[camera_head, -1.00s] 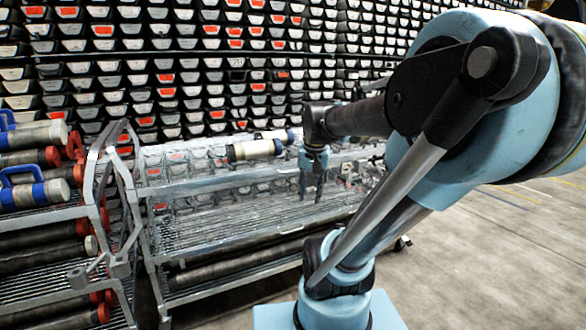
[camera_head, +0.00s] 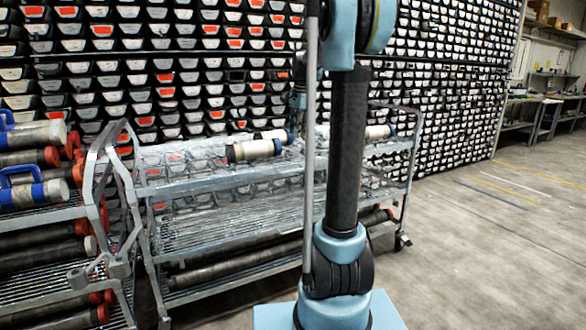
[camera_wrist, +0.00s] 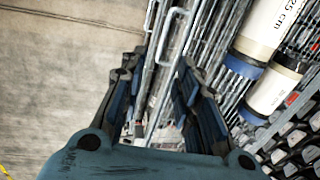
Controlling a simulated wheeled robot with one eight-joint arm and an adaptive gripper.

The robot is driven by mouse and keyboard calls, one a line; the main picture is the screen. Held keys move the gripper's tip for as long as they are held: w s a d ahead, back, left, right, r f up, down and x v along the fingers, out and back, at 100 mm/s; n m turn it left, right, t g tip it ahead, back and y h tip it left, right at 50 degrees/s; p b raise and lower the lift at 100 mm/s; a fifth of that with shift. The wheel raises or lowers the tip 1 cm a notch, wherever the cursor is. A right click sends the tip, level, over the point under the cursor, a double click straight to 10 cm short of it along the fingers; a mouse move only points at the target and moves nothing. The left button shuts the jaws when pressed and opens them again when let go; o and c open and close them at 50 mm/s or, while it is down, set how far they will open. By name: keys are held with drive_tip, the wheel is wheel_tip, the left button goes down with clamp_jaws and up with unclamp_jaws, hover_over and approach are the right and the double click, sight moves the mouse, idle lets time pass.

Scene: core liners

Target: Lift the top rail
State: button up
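The metal cart (camera_head: 225,182) has a silver rail along the front of its top shelf. In the wrist view, pale metal rails (camera_wrist: 150,97) run lengthwise beyond and between my fingertips. I cannot tell which of these is the top rail. My gripper (camera_wrist: 158,70) is open, its two dark blue fingers apart with nothing clearly held between them. Contact with a rail cannot be told.
A cream core liner (camera_head: 254,150) with a blue end lies on the top shelf; liners with blue ends also show in the wrist view (camera_wrist: 272,90). Another rack (camera_head: 40,213) of tubes stands at left. A wall of trays (camera_head: 215,60) is behind. Floor at right is clear.

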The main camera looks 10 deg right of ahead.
sight(293, 170)
drive_tip(key=w+f, duration=0.1)
drive_tip(key=f, duration=0.4)
drive_tip(key=w+f, duration=0.1)
drive_tip(key=f, duration=0.5)
drive_tip(key=w+a+f, duration=0.1)
drive_tip(key=w+f, duration=0.1)
drive_tip(key=f, duration=0.4)
clamp_jaws()
